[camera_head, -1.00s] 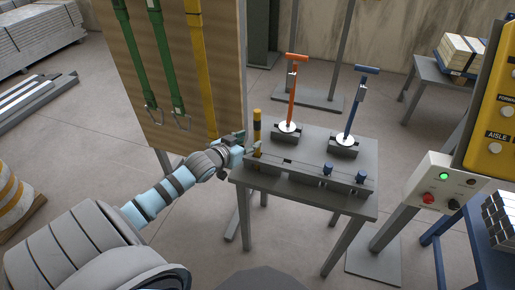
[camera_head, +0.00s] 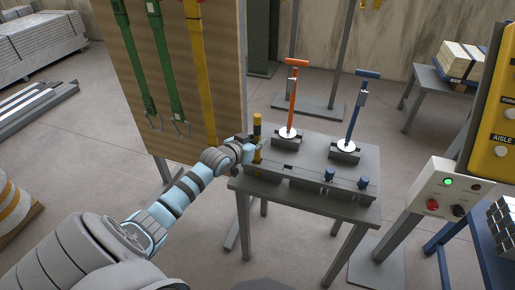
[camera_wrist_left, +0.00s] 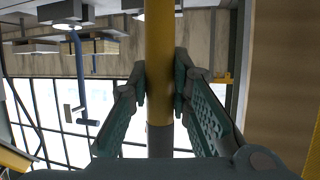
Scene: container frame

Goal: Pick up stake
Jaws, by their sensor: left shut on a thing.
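The stake (camera_head: 257,128) is a slim yellow post with dark bands, upright at the left back corner of the small grey table (camera_head: 310,196). My left gripper (camera_head: 252,153) has come in from the left and is at the stake's lower part. In the left wrist view the yellow and dark stake (camera_wrist_left: 160,60) runs between the two dark green fingers (camera_wrist_left: 162,85), which are shut on it from both sides. The stake's lower end is hidden behind the gripper and the rail in the head view. My right gripper is not in view.
An orange-handled tool (camera_head: 291,95) and a blue-handled tool (camera_head: 355,110) stand on the table. A low grey rail (camera_head: 300,174) with blue knobs lies along its front. A board with green and yellow straps (camera_head: 170,60) is close behind my left arm. A control box (camera_head: 445,195) stands at right.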

